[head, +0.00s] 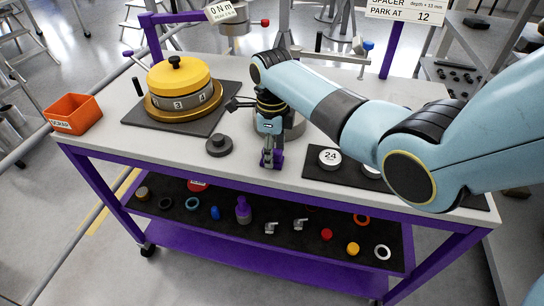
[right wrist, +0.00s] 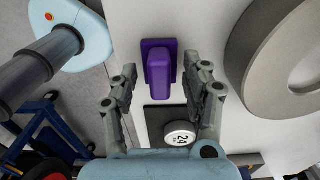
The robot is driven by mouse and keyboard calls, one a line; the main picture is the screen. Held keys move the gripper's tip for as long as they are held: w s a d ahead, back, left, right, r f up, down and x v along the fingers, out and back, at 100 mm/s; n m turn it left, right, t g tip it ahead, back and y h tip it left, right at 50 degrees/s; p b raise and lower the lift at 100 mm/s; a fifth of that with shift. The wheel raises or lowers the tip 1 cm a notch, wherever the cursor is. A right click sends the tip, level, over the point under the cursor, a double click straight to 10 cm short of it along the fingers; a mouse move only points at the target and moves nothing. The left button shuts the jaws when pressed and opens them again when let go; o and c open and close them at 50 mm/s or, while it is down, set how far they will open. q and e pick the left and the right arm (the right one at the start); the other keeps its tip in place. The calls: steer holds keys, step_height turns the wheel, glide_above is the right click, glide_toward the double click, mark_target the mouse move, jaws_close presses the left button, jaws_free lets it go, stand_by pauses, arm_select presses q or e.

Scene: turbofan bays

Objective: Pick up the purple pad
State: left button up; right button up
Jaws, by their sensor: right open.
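The purple pad (head: 279,159) stands on the white worktop near its front edge, partly hidden by my right gripper in the head view. In the right wrist view the purple pad (right wrist: 160,66) shows whole, as a block with a raised middle. My right gripper (head: 267,158) points down at it. In the right wrist view the right gripper (right wrist: 160,73) is open, with one finger on each side of the pad and nothing held. I cannot tell how far above the worktop the fingertips are. My left gripper is not in view.
A yellow-topped numbered drum (head: 180,85) stands on a dark mat at left, with an orange scrap bin (head: 76,113) beyond it. A dark round knob (head: 219,146) is left of the gripper. A white puck marked 24 (head: 330,157) lies at right. Loose parts fill the lower shelf (head: 172,215).

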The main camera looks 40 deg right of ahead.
jaws_close()
steer(key=shift+r, duration=0.1)
stand_by(0.3)
steer(key=shift+r, duration=0.25)
steer(key=r, duration=0.3)
steer(key=shift+s+r, duration=0.35)
steer(key=shift+r, duration=0.05)
steer(key=s+a+r, duration=0.1)
steer(key=s+r, duration=0.5)
steer(key=s, duration=0.5)
steer(key=shift+r, duration=0.3)
steer(key=shift+a, duration=0.1)
